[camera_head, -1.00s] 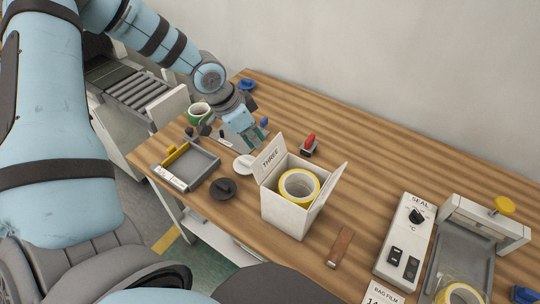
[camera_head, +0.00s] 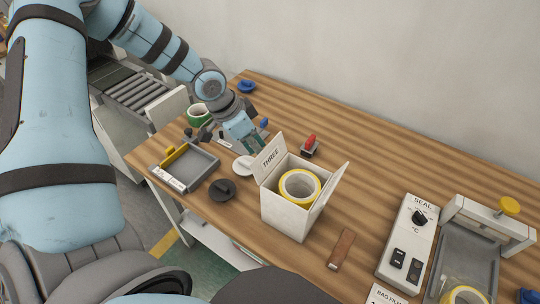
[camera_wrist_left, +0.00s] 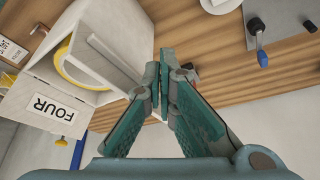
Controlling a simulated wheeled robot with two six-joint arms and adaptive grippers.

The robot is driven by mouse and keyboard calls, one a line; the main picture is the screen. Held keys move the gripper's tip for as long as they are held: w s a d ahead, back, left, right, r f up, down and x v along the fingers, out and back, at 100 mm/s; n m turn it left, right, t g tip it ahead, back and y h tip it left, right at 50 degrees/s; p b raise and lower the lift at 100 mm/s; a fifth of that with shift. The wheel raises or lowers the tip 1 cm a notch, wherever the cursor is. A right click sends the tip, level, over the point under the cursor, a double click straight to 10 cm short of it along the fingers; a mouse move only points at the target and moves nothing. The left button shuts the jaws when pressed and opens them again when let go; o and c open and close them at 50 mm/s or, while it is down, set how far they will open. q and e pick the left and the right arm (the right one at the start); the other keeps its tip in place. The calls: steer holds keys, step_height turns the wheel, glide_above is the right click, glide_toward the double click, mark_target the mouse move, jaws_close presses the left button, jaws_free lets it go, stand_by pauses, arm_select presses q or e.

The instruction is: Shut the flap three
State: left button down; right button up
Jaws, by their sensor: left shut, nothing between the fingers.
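The white box (camera_head: 287,213) stands on the table with a yellow-rimmed tape roll (camera_head: 299,186) inside. Its flap marked THREE (camera_head: 268,158) stands up on the left side, leaning outward. Another flap (camera_head: 332,187) stands open on the right side. In the left wrist view, a flap marked FOUR (camera_wrist_left: 50,108) hangs open from the box at left. My left gripper (camera_head: 254,146) is shut and empty, just behind the outer face of flap three; I cannot tell whether they touch. Its fingertips meet beside the box in the left wrist view (camera_wrist_left: 160,85). My right gripper is not in view.
A grey tray (camera_head: 190,166), a black disc (camera_head: 221,190) and a white disc (camera_head: 243,166) lie left of the box. A red-handled item (camera_head: 310,146) stands behind it. A brown strip (camera_head: 341,248) and the sealing unit (camera_head: 408,245) are at right.

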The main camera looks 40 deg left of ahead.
arm_select(q)
steer(key=shift+f, duration=0.15)
steer(key=shift+f+b, duration=1.95)
steer(key=shift+f, duration=0.4)
step_height(320, 180, up, 7)
steer(key=p, duration=0.7)
